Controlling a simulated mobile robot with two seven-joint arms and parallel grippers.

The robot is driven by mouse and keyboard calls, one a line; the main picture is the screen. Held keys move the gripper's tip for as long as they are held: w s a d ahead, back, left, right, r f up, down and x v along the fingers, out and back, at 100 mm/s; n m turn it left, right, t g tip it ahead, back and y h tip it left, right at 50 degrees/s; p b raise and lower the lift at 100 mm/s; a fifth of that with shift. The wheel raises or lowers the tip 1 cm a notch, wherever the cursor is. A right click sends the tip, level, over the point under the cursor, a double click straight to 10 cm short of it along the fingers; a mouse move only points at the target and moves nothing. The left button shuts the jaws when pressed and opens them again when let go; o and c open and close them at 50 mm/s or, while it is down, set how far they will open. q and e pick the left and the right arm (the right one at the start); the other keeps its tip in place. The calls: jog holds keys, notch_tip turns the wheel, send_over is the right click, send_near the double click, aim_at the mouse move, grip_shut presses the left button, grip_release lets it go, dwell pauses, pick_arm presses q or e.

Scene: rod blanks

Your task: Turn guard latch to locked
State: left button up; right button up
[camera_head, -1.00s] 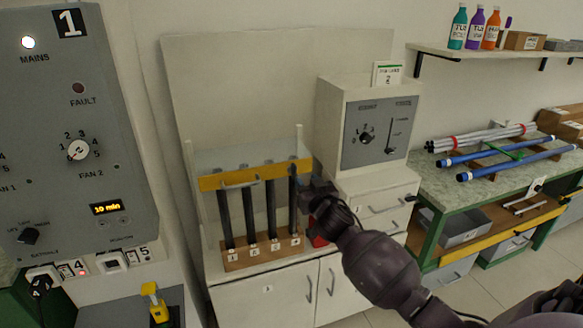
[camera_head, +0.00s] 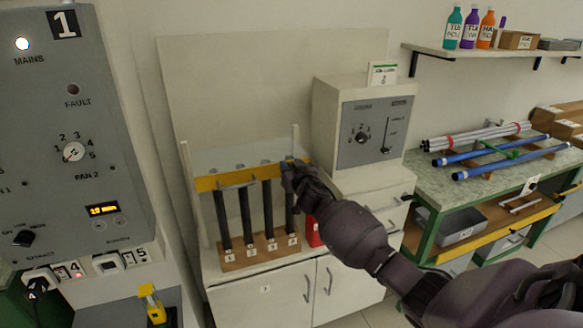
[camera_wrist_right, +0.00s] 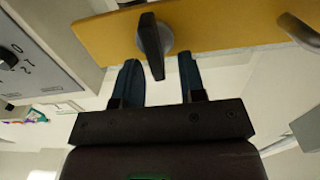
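The guard latch (camera_wrist_right: 153,45) is a dark knob with a tapered handle on the yellow bar. In the right wrist view its handle points down, slightly slanted. My right gripper (camera_wrist_right: 160,62) is open, with one finger on each side of the handle's lower end; I cannot tell whether they touch it. In the head view my right gripper (camera_head: 291,172) is at the bar's right end and hides the latch. My left gripper is not in view.
A bar handle (camera_head: 238,183) sits on the yellow bar. A grey control box (camera_head: 375,132) stands right of the guard, above drawers. A red object (camera_head: 312,232) is beside the rod block. A large switch panel (camera_head: 70,130) stands at the left.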

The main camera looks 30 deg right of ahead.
jog(key=c, duration=0.6)
jog(key=shift+o, duration=0.2)
jog(key=shift+a+n, duration=0.1)
jog(key=shift+n, duration=0.2)
jog(key=f+n, duration=0.1)
jog(key=n, duration=0.4)
jog(key=a+n, duration=0.1)
jog(key=n, duration=0.5)
jog(key=a+f+n, duration=0.1)
jog(key=n, duration=0.5)
jog(key=shift+w+a+f, duration=0.1)
jog(key=shift+w+f, duration=0.15)
jog(key=shift+f, duration=0.05)
